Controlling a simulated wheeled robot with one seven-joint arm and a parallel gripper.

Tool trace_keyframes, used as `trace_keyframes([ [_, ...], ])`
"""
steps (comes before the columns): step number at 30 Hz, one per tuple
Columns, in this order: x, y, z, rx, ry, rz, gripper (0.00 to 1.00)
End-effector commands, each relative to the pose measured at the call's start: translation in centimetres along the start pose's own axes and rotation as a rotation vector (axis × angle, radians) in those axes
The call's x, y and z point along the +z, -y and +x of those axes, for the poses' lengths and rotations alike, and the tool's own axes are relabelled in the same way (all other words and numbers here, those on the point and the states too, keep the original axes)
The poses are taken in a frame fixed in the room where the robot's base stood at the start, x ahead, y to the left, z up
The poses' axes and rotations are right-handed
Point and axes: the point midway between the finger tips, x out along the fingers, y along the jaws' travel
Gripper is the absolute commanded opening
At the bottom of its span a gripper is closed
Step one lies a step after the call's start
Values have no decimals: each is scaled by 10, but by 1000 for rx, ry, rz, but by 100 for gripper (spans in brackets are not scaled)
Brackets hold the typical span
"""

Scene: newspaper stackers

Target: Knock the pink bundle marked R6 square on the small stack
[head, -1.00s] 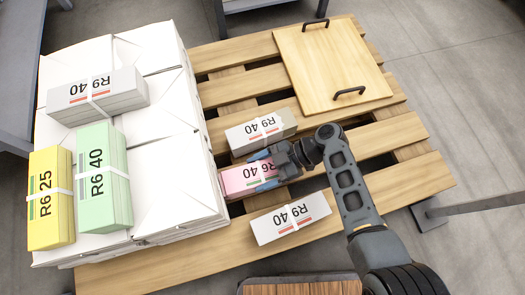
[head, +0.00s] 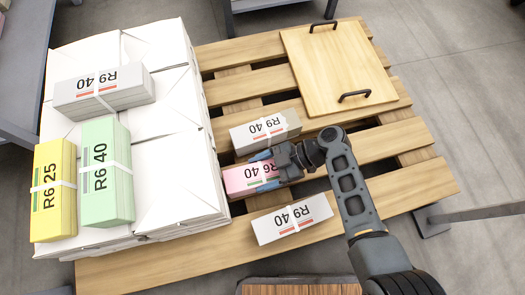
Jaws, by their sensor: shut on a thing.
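The pink bundle (head: 239,180) marked R6 40, with a white strap, lies on the right part of the pallet, close to the big white stack. My gripper (head: 264,169) comes from the right and is shut on the pink bundle, its blue fingertips on the bundle's long sides. The gripper hides the bundle's right end. A grey bundle (head: 250,136) marked R9 40 lies just behind it. A white bundle (head: 291,218) marked R9 40 lies in front of it. I cannot tell what lies under the pink bundle.
The big white stack (head: 178,180) at left carries a yellow R6 25 bundle (head: 46,205), a green R6 40 bundle (head: 104,195) and a grey R9 40 bundle (head: 104,92). A wooden board (head: 335,70) with two black handles lies at the pallet's back right. Bare slats (head: 385,140) show at right.

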Motion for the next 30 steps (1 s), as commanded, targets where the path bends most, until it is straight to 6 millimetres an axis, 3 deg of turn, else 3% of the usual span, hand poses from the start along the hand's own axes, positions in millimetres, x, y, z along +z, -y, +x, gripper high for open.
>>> trace_keyframes([
  [11,-3,-1,2,-4,-4,-5,0],
  [30,11,-2,-24,0,-3,-2,0],
])
